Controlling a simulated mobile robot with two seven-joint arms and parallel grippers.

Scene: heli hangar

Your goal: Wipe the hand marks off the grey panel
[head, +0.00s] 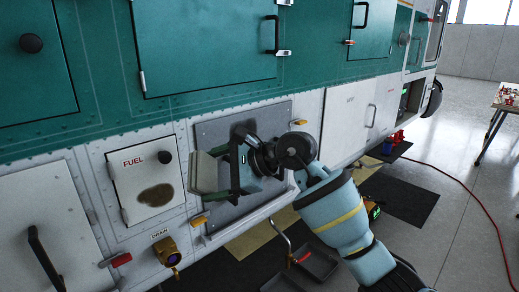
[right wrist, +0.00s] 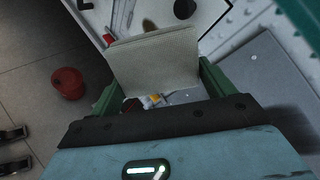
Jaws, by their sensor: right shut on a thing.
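The grey panel (head: 279,112) is set in the white lower side of the helicopter. A dark smudge (head: 243,128) shows near its top middle, just above my gripper; the arm hides much of the panel below. My right gripper (head: 222,172) is in front of the panel's left part, shut on a pale beige wiping pad (head: 203,173). In the right wrist view the pad (right wrist: 155,60) sits between the green fingers, and part of the grey panel (right wrist: 262,75) shows at right. I cannot tell whether the pad touches the panel. My left gripper is not in view.
A FUEL door (head: 135,170) with a brown stain (head: 156,196) is left of the panel. A DRAIN fitting (head: 167,252) and orange latches (head: 198,221) stick out nearby. A red hose (head: 470,190) crosses the open floor at right. A red round object (right wrist: 68,83) lies on the floor.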

